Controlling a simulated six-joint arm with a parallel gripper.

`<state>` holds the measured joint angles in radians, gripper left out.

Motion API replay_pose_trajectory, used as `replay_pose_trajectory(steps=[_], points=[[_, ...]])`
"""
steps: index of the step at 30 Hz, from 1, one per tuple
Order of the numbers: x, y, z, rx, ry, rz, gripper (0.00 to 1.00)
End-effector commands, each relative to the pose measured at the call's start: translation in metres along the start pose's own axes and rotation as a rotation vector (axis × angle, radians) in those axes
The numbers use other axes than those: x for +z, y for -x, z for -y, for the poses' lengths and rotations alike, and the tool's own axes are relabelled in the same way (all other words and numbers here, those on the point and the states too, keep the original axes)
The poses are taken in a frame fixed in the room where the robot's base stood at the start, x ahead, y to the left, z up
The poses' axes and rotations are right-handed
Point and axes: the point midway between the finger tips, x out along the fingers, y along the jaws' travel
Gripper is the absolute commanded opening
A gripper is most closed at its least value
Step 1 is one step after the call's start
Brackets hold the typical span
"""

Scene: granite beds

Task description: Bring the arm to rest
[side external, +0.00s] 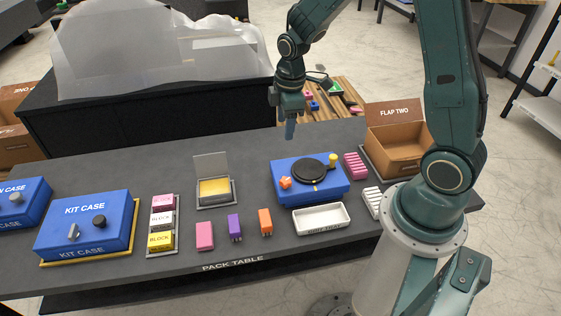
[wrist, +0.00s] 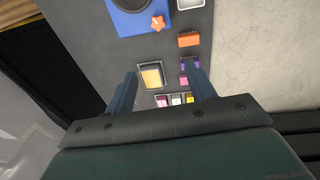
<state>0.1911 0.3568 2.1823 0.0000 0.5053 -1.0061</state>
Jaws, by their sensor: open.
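My gripper (side external: 289,128) hangs above the far edge of the pack table (side external: 120,180), behind and left of the blue box with a black round plate (side external: 309,170). In the wrist view my gripper (wrist: 160,88) has its two fingers spread wide, with nothing held between them. Past the fingers, the small open box with a yellow inside (wrist: 151,76) shows on the table below. It also shows in the side view (side external: 214,190), with its lid up. My arm is bent and raised over the table.
Blue kit cases (side external: 85,223) stand at the left. A block rack (side external: 161,225), pink (side external: 204,236), purple (side external: 235,227) and orange (side external: 265,222) pieces and a white tray (side external: 321,218) lie along the front. A cardboard box (side external: 397,140) stands at the right. A sheet-covered bed (side external: 160,60) lies behind.

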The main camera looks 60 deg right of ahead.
Motion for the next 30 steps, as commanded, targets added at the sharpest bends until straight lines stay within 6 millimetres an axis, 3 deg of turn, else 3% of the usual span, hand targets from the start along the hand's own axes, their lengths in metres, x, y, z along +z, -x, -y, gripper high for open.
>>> replay_pose_trajectory(steps=[3,15,30], points=[[-0.002,0.029,0.009,0.03,-0.063,-0.023,0.55],[0.005,0.11,0.049,0.099,-0.285,-0.106,0.55],[0.032,0.18,0.113,0.148,-0.56,-0.243,0.55]])
